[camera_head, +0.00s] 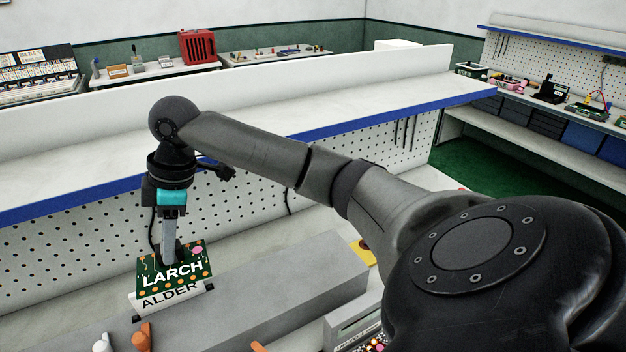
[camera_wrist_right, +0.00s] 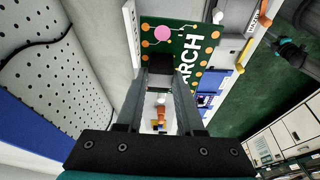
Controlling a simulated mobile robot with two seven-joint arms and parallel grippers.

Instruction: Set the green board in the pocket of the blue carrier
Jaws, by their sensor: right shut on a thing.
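The green board (camera_head: 150,268), marked LARCH with orange dots and a pink disc, is held by its upper part in my right gripper (camera_head: 170,262). It faces the head camera, just above and behind a white strip marked ALDER (camera_head: 168,301); I cannot tell whether they touch. In the right wrist view the board (camera_wrist_right: 208,38) lies at the fingertips (camera_wrist_right: 160,75). No carrier can be made out in the head view. Blue patches (camera_wrist_right: 216,79) beside the board in the wrist view may be the carrier. A dark, teal-marked part (camera_wrist_right: 290,50) there may be my left gripper; its fingers are unclear.
A long grey block (camera_head: 270,285) runs right of the board. Orange pegs (camera_head: 142,338) stand in front. A blue-edged shelf (camera_head: 320,132) and a perforated panel (camera_head: 70,250) are behind the gripper. A yellow plate (camera_head: 362,252) lies to the right.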

